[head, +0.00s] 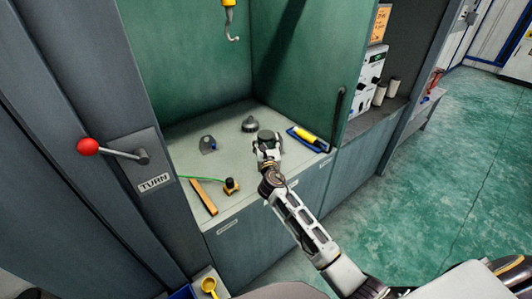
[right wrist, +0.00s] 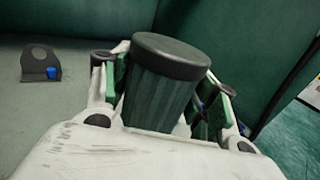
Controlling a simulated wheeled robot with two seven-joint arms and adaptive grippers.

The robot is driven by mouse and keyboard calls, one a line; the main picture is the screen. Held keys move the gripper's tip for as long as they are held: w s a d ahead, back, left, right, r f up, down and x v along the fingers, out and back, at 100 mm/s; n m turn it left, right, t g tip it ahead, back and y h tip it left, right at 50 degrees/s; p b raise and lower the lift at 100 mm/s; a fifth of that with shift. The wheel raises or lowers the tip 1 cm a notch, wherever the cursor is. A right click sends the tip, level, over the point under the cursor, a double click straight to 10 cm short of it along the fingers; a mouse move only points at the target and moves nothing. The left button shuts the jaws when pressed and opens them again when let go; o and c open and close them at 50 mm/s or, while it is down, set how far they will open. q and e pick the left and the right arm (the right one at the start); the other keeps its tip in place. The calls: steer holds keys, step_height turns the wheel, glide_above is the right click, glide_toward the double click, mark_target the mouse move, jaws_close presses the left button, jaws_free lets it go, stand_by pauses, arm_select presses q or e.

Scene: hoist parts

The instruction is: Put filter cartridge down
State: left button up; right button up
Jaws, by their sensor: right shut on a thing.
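The filter cartridge is a dark green ribbed cylinder with a black cap, and in the right wrist view it (right wrist: 165,85) stands between my finger pads. In the head view the cartridge (head: 267,136) shows at the end of my right arm, over the right part of the bench top in the green booth. My right gripper (head: 267,148) is shut on it. The cartridge's lower end is hidden by the gripper, so I cannot tell whether it touches the bench. My left gripper is not in view.
A hook (head: 233,30) hangs above. A red-knobbed lever (head: 88,146) is at left.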

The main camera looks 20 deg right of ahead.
step_height(320, 180, down, 4)
steer(key=shift+r+b, duration=0.15)
steer(key=shift+b, duration=0.45)
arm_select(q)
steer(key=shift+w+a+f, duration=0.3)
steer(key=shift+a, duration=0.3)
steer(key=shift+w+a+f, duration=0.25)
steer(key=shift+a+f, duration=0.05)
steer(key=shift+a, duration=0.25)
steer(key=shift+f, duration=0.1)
arm_select(e)
steer(key=shift+f, duration=0.2)
steer(key=o, duration=1.2)
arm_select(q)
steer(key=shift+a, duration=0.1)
